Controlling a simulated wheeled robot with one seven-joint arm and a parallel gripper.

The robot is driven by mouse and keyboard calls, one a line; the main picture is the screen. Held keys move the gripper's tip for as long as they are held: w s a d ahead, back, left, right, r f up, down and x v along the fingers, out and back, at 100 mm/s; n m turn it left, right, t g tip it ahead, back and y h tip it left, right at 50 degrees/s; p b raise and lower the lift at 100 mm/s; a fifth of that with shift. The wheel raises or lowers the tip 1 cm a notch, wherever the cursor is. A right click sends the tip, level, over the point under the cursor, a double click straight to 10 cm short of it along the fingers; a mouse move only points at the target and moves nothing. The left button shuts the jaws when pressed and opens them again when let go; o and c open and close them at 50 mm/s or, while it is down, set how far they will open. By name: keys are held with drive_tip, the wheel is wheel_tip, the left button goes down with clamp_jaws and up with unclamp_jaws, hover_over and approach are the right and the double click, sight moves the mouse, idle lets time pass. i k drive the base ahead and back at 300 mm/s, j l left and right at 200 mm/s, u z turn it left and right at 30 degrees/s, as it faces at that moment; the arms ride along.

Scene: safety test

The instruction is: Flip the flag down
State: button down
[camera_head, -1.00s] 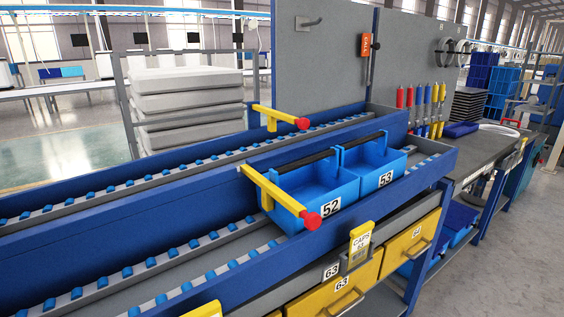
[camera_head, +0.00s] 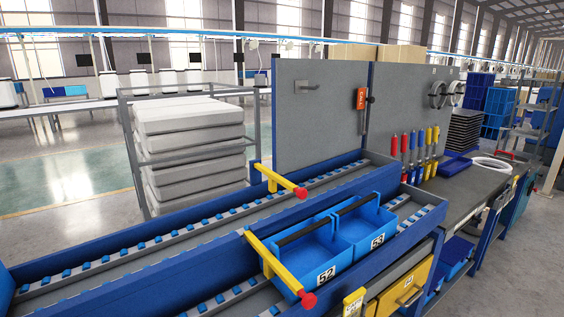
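A small orange-red flag (camera_head: 361,98) with white lettering stands upright beside a dark post (camera_head: 369,101) at the right edge of the grey back panel (camera_head: 318,125). My gripper is in no part of the view, and nothing touches the flag.
Blue bins 52 (camera_head: 308,257) and 53 (camera_head: 364,231) sit on the near roller lane. Yellow bars with red ends, one nearer (camera_head: 279,266) and one farther (camera_head: 277,180), reach out over the lanes. Several coloured tools (camera_head: 420,150) stand right of the flag. Open floor (camera_head: 75,185) shows at left.

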sight(362, 99)
drive_tip(key=i+l, duration=0.25)
drive_tip(key=i+l+u, duration=0.15)
drive_tip(key=l, duration=0.35)
drive_tip(key=i+l, duration=0.35)
drive_tip(key=i+l+u, duration=0.1)
drive_tip(key=i+l, duration=0.15)
drive_tip(key=l, duration=0.15)
drive_tip(key=i+l+u, duration=0.1)
drive_tip(key=l, duration=0.35)
drive_tip(key=i+l, duration=0.35)
drive_tip(key=i+l+u, duration=0.1)
drive_tip(key=l, duration=0.4)
drive_tip(key=i+l+u, duration=0.1)
drive_tip(key=i+l, duration=0.2)
drive_tip(key=l, duration=0.15)
